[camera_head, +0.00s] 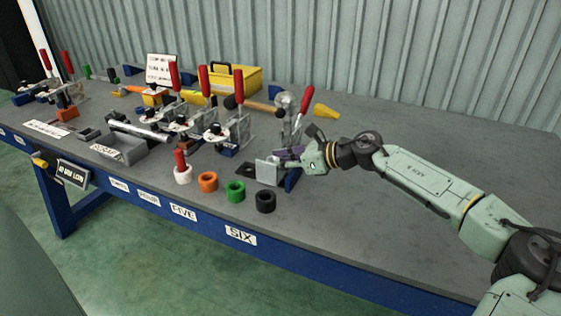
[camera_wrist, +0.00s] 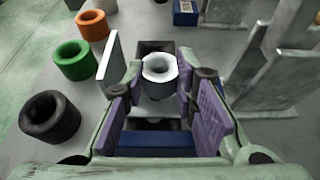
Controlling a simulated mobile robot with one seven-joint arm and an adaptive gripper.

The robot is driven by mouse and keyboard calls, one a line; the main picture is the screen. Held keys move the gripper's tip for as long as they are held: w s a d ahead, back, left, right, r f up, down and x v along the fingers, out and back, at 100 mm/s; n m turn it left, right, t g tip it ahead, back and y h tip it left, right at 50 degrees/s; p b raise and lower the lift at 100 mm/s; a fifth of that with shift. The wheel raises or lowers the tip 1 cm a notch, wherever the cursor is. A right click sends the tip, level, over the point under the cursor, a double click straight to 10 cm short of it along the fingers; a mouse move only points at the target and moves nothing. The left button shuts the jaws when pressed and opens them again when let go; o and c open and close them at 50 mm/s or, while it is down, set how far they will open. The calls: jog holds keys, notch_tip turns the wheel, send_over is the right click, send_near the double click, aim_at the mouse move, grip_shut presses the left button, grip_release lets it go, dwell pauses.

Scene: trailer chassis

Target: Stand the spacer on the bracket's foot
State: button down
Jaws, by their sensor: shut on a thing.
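My gripper (camera_wrist: 160,82) is shut on a pale, ring-shaped spacer (camera_wrist: 160,76), held between its purple-padded fingers. The spacer's open top faces the wrist camera. In the head view my gripper (camera_head: 290,155) is just behind an upright light-grey plate (camera_head: 268,171), and I cannot make out the spacer there. The plate, seemingly the bracket's upright, is beside the left finger in the wrist view (camera_wrist: 110,62). A dark flat piece (camera_wrist: 155,46), perhaps the bracket's foot, shows beyond the spacer; the head view also shows it (camera_head: 246,170). Whether the spacer touches it I cannot tell.
Black (camera_head: 266,201), green (camera_head: 236,191) and orange (camera_head: 208,182) rings stand near the front edge, beside a white ring (camera_head: 183,175) with a red piece in it. Red-handled clamps (camera_head: 238,120) stand left of my gripper. Bench space at right is clear.

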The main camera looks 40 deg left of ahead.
jog(key=shift+f, duration=0.15)
jog(key=c, duration=1.6)
grip_release()
jog(key=shift+f, duration=0.1)
jog(key=shift+r+p, duration=0.25)
jog(key=shift+p, duration=0.15)
jog(key=v, duration=0.4)
jog(key=b+v, duration=0.1)
jog(key=v, duration=0.3)
jog(key=b+v, duration=0.1)
jog(key=v, duration=0.3)
jog(key=shift+r, duration=0.45)
